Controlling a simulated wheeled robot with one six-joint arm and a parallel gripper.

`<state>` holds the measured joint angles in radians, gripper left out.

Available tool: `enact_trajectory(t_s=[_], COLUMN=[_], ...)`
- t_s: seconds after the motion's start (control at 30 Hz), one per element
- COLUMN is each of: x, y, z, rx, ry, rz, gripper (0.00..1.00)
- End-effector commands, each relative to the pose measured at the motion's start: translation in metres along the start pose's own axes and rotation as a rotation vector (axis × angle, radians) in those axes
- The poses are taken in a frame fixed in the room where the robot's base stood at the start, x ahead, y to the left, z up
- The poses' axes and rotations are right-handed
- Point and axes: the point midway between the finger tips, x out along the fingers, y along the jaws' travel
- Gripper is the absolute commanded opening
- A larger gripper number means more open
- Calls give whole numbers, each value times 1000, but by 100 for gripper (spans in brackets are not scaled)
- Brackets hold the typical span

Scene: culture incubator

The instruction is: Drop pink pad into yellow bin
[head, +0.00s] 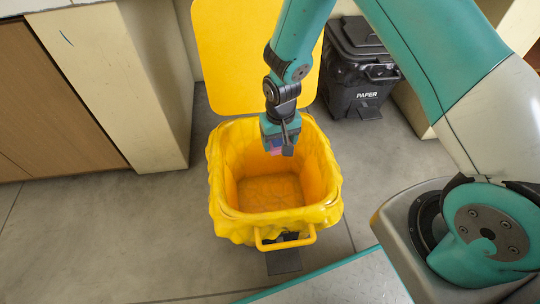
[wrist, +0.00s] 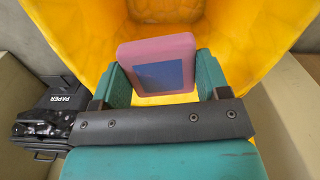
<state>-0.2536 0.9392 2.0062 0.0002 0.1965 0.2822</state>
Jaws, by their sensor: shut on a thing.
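The yellow bin (head: 222,196) stands on the floor with its lid (head: 240,55) raised at the back, and a yellow liner covers its rim. Inside it looks empty down to the bottom. My gripper (head: 280,148) is over the back part of the bin's opening. The pink pad (head: 275,150) is mostly hidden by my gripper in the head view. In the wrist view the pink pad (wrist: 128,60) has a blue square on its face and is held between the two teal fingers (wrist: 160,80). The yellow bin wall (wrist: 75,30) surrounds it there.
A black bin marked PAPER (head: 362,75) stands behind and right of the yellow bin. A wooden cabinet (head: 50,100) and a cream pillar (head: 135,90) are at the left. Grey floor (head: 110,230) is clear at the front left.

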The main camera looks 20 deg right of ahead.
Motion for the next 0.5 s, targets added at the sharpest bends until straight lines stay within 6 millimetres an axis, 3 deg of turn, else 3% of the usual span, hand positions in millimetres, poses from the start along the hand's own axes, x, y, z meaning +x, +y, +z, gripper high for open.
enact_trajectory(t_s=[0.03,0.3,0.5], x=[11,44,49], y=[0,-1,-1], z=[0,0,0], rx=[-1,-2,-2], ry=[0,0,0], rz=[0,0,0], gripper=[50,50,50])
